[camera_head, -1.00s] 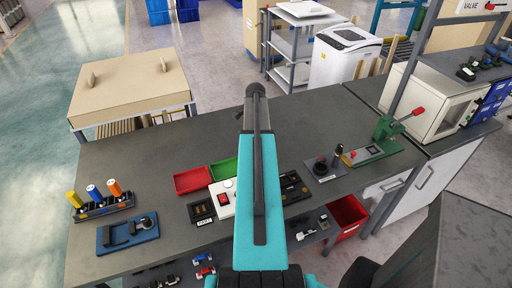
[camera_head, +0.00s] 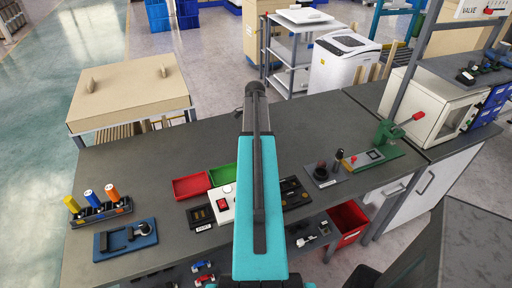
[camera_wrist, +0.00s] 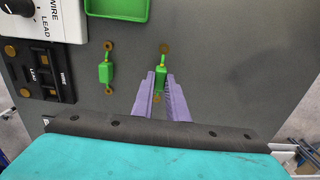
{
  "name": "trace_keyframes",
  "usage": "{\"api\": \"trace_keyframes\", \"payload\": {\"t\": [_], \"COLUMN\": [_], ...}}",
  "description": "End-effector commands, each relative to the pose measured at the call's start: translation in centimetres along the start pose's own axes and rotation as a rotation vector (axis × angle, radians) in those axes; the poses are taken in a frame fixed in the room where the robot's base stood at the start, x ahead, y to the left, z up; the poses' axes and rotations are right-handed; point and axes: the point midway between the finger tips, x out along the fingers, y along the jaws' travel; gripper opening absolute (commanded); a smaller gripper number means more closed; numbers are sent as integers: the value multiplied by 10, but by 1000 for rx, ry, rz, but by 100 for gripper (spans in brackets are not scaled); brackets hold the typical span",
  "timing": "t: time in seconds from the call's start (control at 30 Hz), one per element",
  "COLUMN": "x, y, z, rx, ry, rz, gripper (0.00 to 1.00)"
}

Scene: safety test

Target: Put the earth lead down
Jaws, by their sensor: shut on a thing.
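In the wrist view my gripper (camera_wrist: 162,82) has its two pale purple fingers shut on a green earth lead (camera_wrist: 161,76). This lead has a green body with a brass ring at each end. It is over the dark bench top (camera_wrist: 215,60); I cannot tell whether it touches the surface. A second, similar green lead (camera_wrist: 106,73) lies to the left, apart from the fingers. In the head view my arm hides the gripper and the held lead.
A green tray (camera_wrist: 118,12) is beyond the leads. A white box with a knob marked WIRE and LEAD (camera_wrist: 62,20) and a black two-slot panel (camera_wrist: 66,88) are at left. Bench right of the fingers is clear.

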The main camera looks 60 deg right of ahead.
Motion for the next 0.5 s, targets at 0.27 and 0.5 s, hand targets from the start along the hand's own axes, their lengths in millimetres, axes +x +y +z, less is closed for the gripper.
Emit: {"api": "trace_keyframes", "payload": {"t": [0.27,0.5], "x": [-10,-12], "y": [17,43], "z": [6,15], "rx": [0,0], "ry": [0,0], "rz": [0,-1], "gripper": [0,0]}}
